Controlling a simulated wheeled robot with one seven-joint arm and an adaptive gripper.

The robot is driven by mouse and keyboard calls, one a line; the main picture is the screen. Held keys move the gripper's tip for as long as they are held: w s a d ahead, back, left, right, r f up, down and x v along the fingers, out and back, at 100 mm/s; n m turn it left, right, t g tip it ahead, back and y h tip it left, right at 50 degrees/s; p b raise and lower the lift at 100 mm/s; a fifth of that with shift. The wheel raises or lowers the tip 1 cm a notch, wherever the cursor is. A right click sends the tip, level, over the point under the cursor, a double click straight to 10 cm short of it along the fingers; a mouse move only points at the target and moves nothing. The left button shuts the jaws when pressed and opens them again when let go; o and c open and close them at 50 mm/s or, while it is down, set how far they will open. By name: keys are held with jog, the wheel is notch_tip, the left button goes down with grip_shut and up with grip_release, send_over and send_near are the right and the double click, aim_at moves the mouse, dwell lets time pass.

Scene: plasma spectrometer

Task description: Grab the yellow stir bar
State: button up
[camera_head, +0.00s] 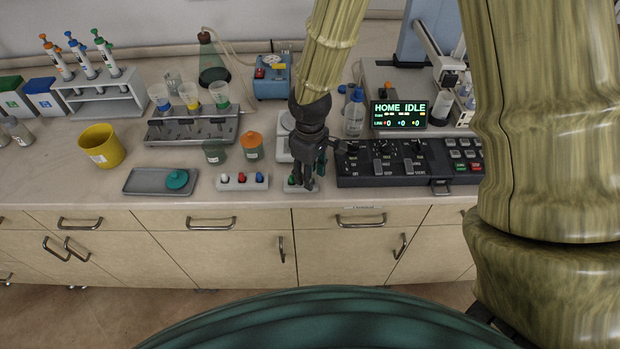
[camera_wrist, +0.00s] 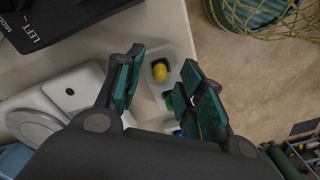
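The yellow stir bar (camera_wrist: 160,72) stands in the end slot of a small light holder (camera_wrist: 154,52) in the wrist view. A green stir bar (camera_wrist: 169,102) is in the same holder, and a blue one (camera_wrist: 178,132) shows partly beyond it. My gripper (camera_wrist: 164,76) is open, with its teal finger pads on either side of the yellow bar and space between. In the head view my gripper (camera_head: 308,178) is low over the holder (camera_head: 291,185) at the counter's front edge. It hides the yellow bar there.
The black control panel (camera_head: 362,171) is close on the right, and a white balance-like device (camera_head: 285,151) is behind. A grey tray (camera_head: 143,181) with a teal lid lies further left.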

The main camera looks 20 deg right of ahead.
jog(key=shift+c, duration=0.5)
grip_shut()
jog(key=shift+r, duration=0.2)
jog(key=shift+w+r+b, duration=0.1)
jog(key=shift+r+b, duration=0.25)
jog(key=shift+r, duration=0.15)
jog(key=shift+s+a+r+b, duration=0.1)
jog(key=shift+s+r+b, duration=0.2)
jog(key=shift+r, duration=0.2)
jog(key=shift+s+a+r+b, duration=0.1)
jog(key=shift+s+r+b, duration=0.2)
jog(key=shift+r, duration=0.2)
jog(key=s+a+b, duration=0.3)
jog(key=s+b, duration=0.4)
jog(key=s, duration=0.5)
jog(key=shift+s+a+r, duration=0.15)
jog(key=shift+a+r, duration=0.15)
jog(key=shift+r, duration=0.15)
